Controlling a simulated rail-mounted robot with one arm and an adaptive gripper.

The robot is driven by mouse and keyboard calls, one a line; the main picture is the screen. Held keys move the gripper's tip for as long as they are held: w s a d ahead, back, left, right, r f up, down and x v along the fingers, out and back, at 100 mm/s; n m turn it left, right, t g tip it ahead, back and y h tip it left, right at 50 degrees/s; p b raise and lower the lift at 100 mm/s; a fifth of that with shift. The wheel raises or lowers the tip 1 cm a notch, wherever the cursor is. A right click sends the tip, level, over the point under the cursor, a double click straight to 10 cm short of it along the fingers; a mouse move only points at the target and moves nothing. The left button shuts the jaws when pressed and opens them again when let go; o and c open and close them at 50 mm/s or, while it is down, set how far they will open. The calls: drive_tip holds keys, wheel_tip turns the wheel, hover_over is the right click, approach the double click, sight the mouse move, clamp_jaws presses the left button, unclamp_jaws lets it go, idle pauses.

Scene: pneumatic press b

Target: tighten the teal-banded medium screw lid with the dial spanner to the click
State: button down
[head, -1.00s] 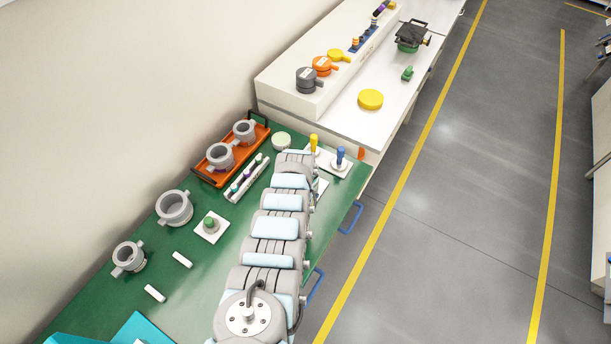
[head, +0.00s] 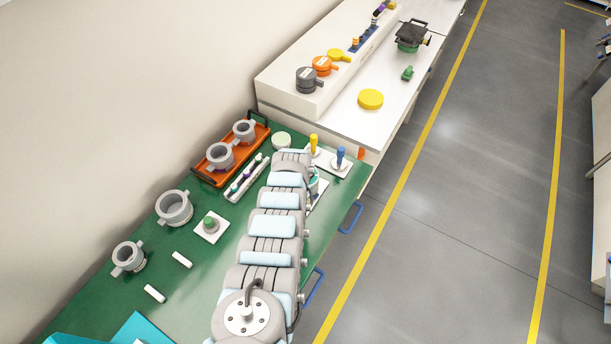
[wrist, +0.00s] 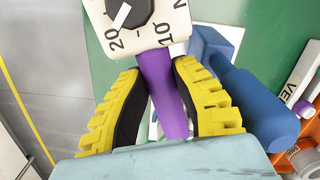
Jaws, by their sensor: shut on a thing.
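In the wrist view my gripper (wrist: 158,72) has its yellow ridged fingers shut on the purple handle of the dial spanner (wrist: 165,92). The spanner's white head (wrist: 140,24) carries a black knob with a pale pointer and marks including 10 and 20. In the head view my arm hides the gripper and spanner. A small piece with a teal band (head: 315,184) shows partly at the right side of my arm on the green bench; it may be the medium screw lid. I cannot tell whether the spanner touches it.
A blue-handled tool (head: 340,155) and a yellow-handled one (head: 314,143) stand at the bench's far right end. A large blue part (wrist: 240,95) is close to the right finger. An orange tray (head: 205,178) with grey rings and a slim white rack (head: 238,186) lie left of my arm.

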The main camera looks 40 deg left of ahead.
drive_tip(key=shift+w+d+n, duration=0.7)
drive_tip(key=shift+d+n, duration=0.1)
drive_tip(key=shift+d, duration=0.15)
idle(1.0)
drive_tip(key=c, duration=1.7)
unclamp_jaws()
clamp_jaws()
drive_tip(key=shift+o, duration=1.3)
unclamp_jaws()
clamp_jaws()
drive_tip(key=shift+w+d+r+b, duration=0.15)
drive_tip(key=shift+r+b, duration=0.1)
drive_tip(key=shift+b, duration=0.3)
